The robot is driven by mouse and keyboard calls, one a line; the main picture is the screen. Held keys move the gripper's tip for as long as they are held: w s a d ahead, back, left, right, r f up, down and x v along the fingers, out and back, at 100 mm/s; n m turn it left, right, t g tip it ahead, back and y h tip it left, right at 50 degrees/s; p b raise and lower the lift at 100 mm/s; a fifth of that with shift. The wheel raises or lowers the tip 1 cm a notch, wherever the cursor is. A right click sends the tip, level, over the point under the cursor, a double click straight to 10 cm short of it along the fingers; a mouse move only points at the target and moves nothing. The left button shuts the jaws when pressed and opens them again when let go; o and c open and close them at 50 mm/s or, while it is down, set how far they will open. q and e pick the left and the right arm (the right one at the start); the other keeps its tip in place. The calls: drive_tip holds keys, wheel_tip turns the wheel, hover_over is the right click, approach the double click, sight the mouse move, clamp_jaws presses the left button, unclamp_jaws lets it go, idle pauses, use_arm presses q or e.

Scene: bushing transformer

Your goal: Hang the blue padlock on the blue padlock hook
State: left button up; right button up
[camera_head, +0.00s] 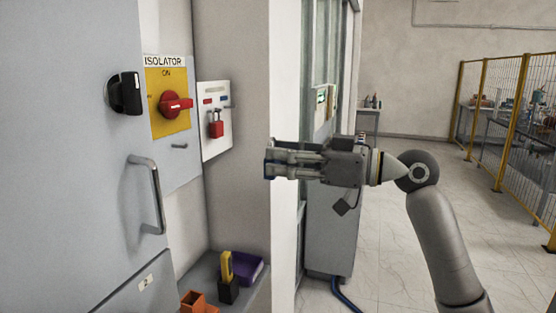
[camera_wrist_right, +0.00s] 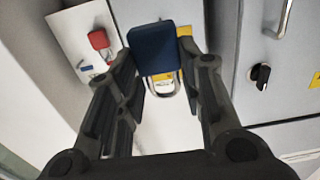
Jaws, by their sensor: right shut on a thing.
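My right gripper (camera_head: 272,160) is shut on the blue padlock (camera_wrist_right: 152,48), which shows as a dark blue block between the fingertips in the right wrist view. Its metal shackle (camera_wrist_right: 165,88) points back toward the palm in that view. In the head view only a small blue edge of the padlock (camera_head: 269,171) shows at the fingertips. The white hook board (camera_head: 215,145) is on the wall left of the gripper, apart from it. A red padlock (camera_head: 216,127) hangs on it.
A grey cabinet with a handle (camera_head: 150,195), black knob (camera_head: 125,93) and red isolator switch (camera_head: 175,104) stands left. Below, a shelf (camera_head: 205,268) holds a purple tray (camera_head: 250,267), orange bin (camera_head: 194,302) and yellow-black item (camera_head: 227,275). A wall edge (camera_head: 284,100) is close behind the gripper.

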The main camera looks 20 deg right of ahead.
drive_tip(key=shift+b+v, duration=0.7)
drive_tip(key=shift+v, duration=1.45)
